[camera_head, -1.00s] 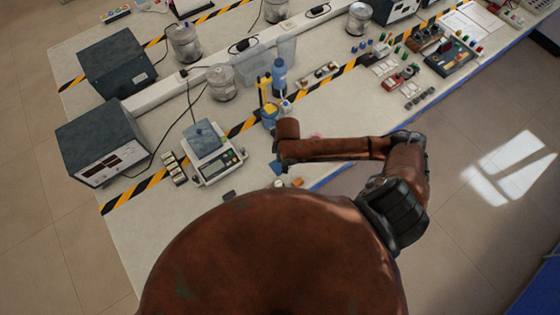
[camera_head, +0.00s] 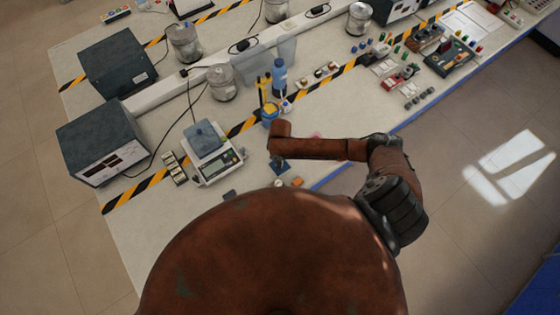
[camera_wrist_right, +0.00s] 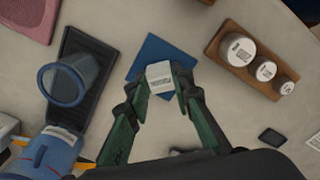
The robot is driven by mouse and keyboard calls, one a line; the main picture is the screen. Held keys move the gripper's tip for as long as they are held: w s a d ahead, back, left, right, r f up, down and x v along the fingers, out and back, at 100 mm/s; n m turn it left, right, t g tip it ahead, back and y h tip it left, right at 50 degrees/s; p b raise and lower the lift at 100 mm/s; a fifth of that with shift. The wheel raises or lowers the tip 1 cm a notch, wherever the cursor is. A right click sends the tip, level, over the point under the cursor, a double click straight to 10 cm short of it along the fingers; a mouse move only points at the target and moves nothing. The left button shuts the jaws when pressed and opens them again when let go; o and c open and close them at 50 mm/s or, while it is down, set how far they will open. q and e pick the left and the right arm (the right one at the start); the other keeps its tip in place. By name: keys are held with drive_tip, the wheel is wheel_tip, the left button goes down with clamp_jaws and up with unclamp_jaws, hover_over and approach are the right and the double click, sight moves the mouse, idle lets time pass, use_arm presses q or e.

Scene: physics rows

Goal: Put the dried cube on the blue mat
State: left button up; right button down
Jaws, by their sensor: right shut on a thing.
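A small white cube (camera_wrist_right: 160,78) with printed marks on its face is between the fingertips of my right gripper (camera_wrist_right: 162,88) in the right wrist view. The gripper is shut on it. The blue mat (camera_wrist_right: 162,50) lies flat on the table behind the cube, and the cube overlaps its near part in the picture. I cannot tell whether the cube touches the mat or is above it. In the head view the blue mat (camera_head: 284,170) shows only partly, below my right wrist, and the cube cannot be made out. My left gripper is not in view.
A wooden block (camera_wrist_right: 243,63) with several white-topped containers lies right of the mat. A dark tray (camera_wrist_right: 65,103) with a blue-rimmed cup (camera_wrist_right: 68,80) stands left of it. A small black object (camera_wrist_right: 272,137) lies at the lower right. A scale (camera_head: 213,160) stands left of my arm.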

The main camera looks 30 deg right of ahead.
drive_tip(key=shift+f, duration=0.15)
drive_tip(key=c, duration=1.7)
unclamp_jaws()
drive_tip(key=shift+r, duration=6.2)
drive_tip(key=shift+f, duration=0.1)
